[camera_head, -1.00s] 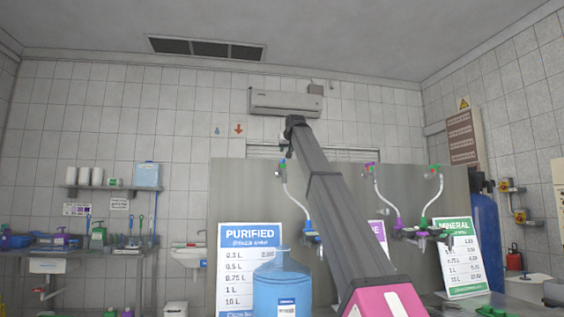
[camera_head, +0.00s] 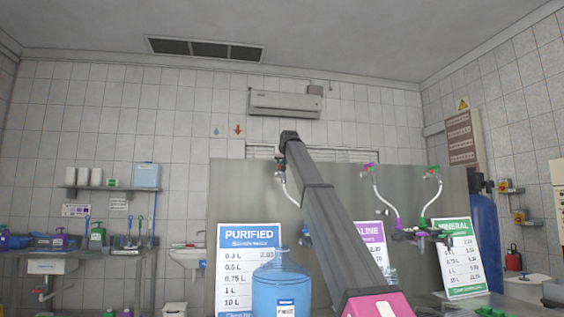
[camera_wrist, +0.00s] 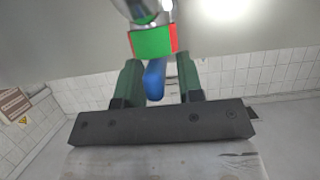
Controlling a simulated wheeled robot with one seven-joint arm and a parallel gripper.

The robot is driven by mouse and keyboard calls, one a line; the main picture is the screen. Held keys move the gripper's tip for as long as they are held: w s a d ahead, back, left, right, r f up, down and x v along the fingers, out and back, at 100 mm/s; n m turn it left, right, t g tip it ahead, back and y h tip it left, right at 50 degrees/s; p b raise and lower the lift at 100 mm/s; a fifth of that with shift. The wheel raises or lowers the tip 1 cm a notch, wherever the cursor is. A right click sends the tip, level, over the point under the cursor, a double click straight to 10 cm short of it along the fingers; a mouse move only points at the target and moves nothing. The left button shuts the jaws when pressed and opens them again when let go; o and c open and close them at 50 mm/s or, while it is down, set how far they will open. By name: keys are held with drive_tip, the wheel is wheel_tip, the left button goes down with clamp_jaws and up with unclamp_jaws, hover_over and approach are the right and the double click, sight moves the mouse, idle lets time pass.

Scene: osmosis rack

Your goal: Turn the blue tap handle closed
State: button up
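In the wrist view, the blue tap handle (camera_wrist: 154,80) stands between the two dark green fingers of my gripper (camera_wrist: 159,62). The fingers are apart. A gap shows between the handle and the right finger; the left finger is very close to the handle, and I cannot tell if it touches. A green block with red sides (camera_wrist: 152,42) is just beyond the handle, under the shiny metal tap body (camera_wrist: 140,10).
A blue water jug (camera_head: 282,285) stands below, before the purified price sign (camera_head: 248,236). A blue tank (camera_head: 484,225) is at right.

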drive_tip(key=c, duration=0.3)
drive_tip(key=n+g+y, duration=0.1)
drive_tip(key=n+y, duration=0.2)
drive_tip(key=shift+w+d+n+g+y, duration=0.1)
drive_tip(key=shift+d+n+g+y, duration=0.1)
drive_tip(key=shift+n+g+y, duration=0.15)
drive_tip(key=n+g+y, duration=0.4)
drive_tip(key=shift+w+d+r+n, duration=0.1)
drive_tip(key=shift+w+n, duration=0.1)
drive_tip(key=shift+n, duration=0.05)
drive_tip(key=n+g+y, duration=0.1)
drive_tip(key=n+g, duration=0.1)
drive_tip(key=g, duration=0.1)
drive_tip(key=n+g+y, duration=0.1)
drive_tip(key=n+g, duration=0.2)
drive_tip(key=shift+w, duration=0.2)
drive_tip(key=shift+n+g+h, duration=0.25)
drive_tip(key=shift+n+g, duration=2.15)
drive_tip(key=shift+g, duration=0.15)
